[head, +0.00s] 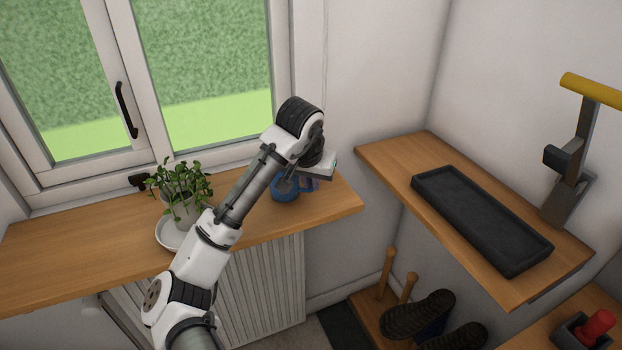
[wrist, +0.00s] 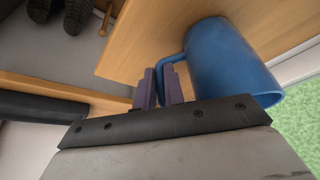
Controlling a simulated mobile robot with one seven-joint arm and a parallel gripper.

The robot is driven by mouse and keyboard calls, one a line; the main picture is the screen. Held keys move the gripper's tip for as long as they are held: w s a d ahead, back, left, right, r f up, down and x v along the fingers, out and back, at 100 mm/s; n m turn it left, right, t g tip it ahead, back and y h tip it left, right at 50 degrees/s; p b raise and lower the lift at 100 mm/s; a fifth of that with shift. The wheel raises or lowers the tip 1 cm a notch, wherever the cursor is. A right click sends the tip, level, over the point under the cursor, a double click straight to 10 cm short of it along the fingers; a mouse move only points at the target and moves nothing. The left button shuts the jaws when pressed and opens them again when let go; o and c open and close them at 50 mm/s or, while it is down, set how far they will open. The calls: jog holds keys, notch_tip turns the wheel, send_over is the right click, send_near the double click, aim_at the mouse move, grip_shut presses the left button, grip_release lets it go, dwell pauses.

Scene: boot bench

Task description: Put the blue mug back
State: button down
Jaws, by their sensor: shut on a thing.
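The blue mug (head: 285,187) is at the right part of the wooden windowsill shelf in the head view, partly hidden behind my arm. In the wrist view the mug (wrist: 228,62) fills the upper right, with its handle toward my gripper. My gripper (wrist: 164,78) has its two purple fingers close together at the mug's handle, shut on it. In the head view the gripper (head: 308,184) is beside the mug and mostly hidden by my wrist. I cannot tell whether the mug touches the shelf.
A potted plant (head: 183,187) on a white saucer (head: 168,234) stands on the windowsill shelf (head: 75,245) left of my arm. A black tray (head: 480,220) lies on the right shelf (head: 400,155). Boots (head: 418,314) are below. The left end of the windowsill shelf is clear.

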jog(key=shift+f, duration=0.15)
jog(key=c, duration=1.5)
grip_release()
jog(key=b+v, duration=0.1)
jog(key=v, duration=1.1)
